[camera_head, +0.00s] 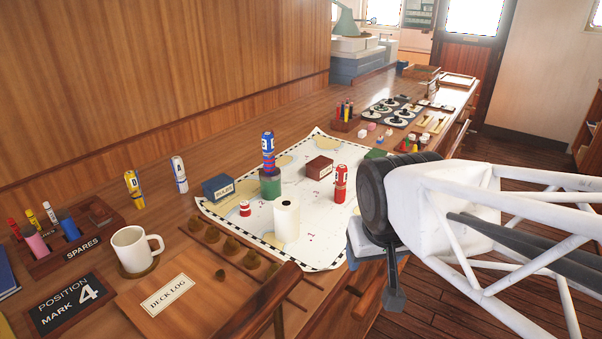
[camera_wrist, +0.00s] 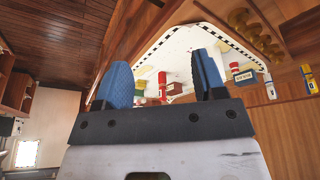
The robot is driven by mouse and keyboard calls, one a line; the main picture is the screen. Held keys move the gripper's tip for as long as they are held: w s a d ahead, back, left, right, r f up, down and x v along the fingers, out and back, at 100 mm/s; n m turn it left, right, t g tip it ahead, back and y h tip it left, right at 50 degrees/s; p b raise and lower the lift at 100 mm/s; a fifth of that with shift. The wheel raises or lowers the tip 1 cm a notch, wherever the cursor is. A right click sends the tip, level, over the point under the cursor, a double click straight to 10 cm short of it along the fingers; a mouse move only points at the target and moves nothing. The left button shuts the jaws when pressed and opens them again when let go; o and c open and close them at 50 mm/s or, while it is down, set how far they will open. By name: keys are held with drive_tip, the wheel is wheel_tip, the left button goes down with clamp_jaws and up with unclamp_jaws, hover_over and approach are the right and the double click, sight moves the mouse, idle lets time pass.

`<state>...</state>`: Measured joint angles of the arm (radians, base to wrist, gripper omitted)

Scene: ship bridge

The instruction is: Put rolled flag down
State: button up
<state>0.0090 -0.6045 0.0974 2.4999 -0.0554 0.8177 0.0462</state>
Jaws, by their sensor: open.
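Several rolled flags stand upright. A red one (camera_head: 340,184) stands on the chart's right part. A yellow one (camera_head: 134,188) and a white one (camera_head: 180,175) stand on the wood left of the chart. The frames do not show which flag is meant. My gripper (camera_wrist: 164,84) is open, with nothing between its blue-padded fingers. In the head view it is by the table's right edge, apart from the flags and partly hidden by my arm.
The chart (camera_head: 259,232) also holds a white roll (camera_head: 286,219), a blue box (camera_head: 217,188) and a dark red box (camera_head: 319,167). A mug (camera_head: 136,247) and a spares rack (camera_head: 72,241) are at the left.

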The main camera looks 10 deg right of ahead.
drive_tip(key=shift+s+a+f+g, duration=0.15)
drive_tip(key=shift+s+g, duration=0.15)
drive_tip(key=shift+s, duration=0.65)
drive_tip(key=shift+s+a+f+g, duration=0.15)
drive_tip(key=shift+s+g, duration=0.15)
drive_tip(key=shift+s, duration=0.65)
